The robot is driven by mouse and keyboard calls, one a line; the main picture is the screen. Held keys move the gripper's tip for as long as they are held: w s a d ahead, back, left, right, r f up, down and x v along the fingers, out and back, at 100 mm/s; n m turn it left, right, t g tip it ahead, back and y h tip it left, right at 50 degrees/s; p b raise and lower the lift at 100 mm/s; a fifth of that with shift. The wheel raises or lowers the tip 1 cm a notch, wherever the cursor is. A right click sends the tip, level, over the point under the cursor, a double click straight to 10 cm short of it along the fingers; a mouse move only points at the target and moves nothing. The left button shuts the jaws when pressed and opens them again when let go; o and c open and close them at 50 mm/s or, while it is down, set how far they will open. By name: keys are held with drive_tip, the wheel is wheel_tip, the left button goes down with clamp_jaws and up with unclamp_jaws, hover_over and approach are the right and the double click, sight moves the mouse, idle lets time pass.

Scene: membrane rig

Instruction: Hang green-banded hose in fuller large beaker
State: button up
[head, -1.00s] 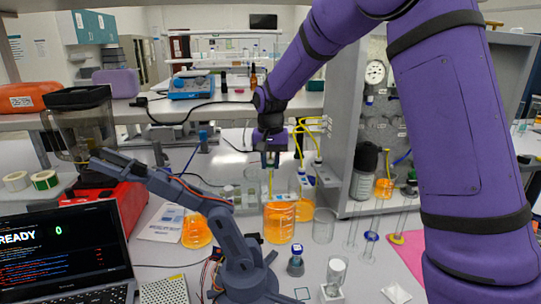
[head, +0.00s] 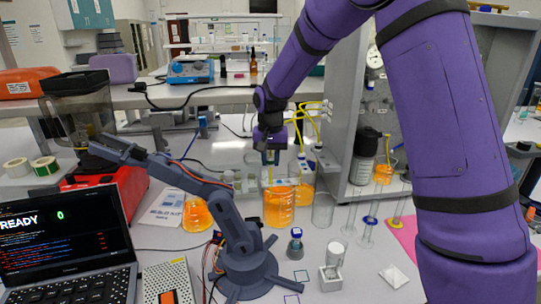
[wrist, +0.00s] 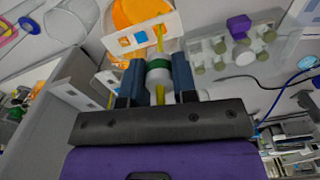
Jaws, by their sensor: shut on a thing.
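My gripper (head: 270,160) is shut on the green-banded hose (wrist: 159,66), a white fitting with a green band and yellow tubing. In the wrist view the yellow tube end points toward the orange liquid. In the head view my gripper is above a large beaker of orange liquid (head: 279,207); this beaker seems to show in the wrist view too (wrist: 138,12). Whether the tube end is inside its rim is not clear. Another orange-filled vessel (head: 306,190) stands just behind right. A clear, empty-looking beaker (head: 323,212) stands to the right.
A small dark desktop arm (head: 238,240) stands close in front left. An orange flask (head: 197,214) is left of the beaker. A grey panel cabinet (head: 340,130) with yellow tubes rises at right. Capped vials (head: 245,184) stand behind. A laptop (head: 65,245) is at front left.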

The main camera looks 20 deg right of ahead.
drive_tip(key=shift+f, duration=3.05)
drive_tip(key=o, duration=1)
wheel_tip(320, 180, up, 11)
drive_tip(key=shift+f, duration=0.1)
